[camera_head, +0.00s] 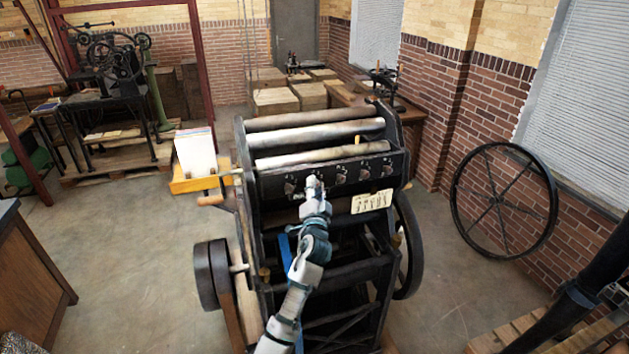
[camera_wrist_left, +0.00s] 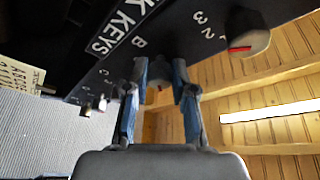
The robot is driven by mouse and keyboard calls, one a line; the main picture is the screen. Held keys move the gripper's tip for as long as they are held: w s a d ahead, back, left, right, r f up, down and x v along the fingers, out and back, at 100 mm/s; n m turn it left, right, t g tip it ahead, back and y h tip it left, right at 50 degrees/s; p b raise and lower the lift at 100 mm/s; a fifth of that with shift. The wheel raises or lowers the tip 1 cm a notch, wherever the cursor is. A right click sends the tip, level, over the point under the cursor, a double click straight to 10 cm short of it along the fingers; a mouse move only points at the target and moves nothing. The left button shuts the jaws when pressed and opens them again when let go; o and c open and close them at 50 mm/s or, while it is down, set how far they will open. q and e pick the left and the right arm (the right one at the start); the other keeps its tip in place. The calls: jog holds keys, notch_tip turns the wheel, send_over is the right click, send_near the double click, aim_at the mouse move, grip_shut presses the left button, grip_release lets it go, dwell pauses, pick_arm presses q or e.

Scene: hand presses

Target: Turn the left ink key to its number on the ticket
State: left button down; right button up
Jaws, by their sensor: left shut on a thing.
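The press has a dark panel (camera_head: 325,176) with a row of ink keys. My left gripper (camera_head: 314,186) reaches it and is shut on one ink key (camera_wrist_left: 158,92), near the letter B in the wrist view, where the fingers (camera_wrist_left: 162,85) stand on either side of it. The fingers mostly hide this key, and its pointer cannot be read. The leftmost ink key (camera_head: 290,188) is just left of the gripper; a key with a red pointer (camera_wrist_left: 248,43) and numbers beside it shows in the wrist view. The ticket (camera_head: 372,201) hangs below the keys to the right; its writing is too small to read.
Smaller keys (camera_wrist_left: 94,106) stick out along the panel in the wrist view. Rollers (camera_head: 315,135) lie above the panel. A yellow tray (camera_head: 195,184) with paper is left of the press. A large wheel (camera_head: 503,200) leans on the right wall.

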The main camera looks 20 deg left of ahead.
pick_arm(q)
jog(key=shift+d+f, duration=0.1)
jog(key=shift+f, duration=0.05)
jog(key=c, duration=1)
grip_release()
jog(key=shift+o, duration=0.2)
jog(key=shift+d, duration=0.1)
jog(key=v, duration=1.2)
jog(key=shift+w, duration=0.1)
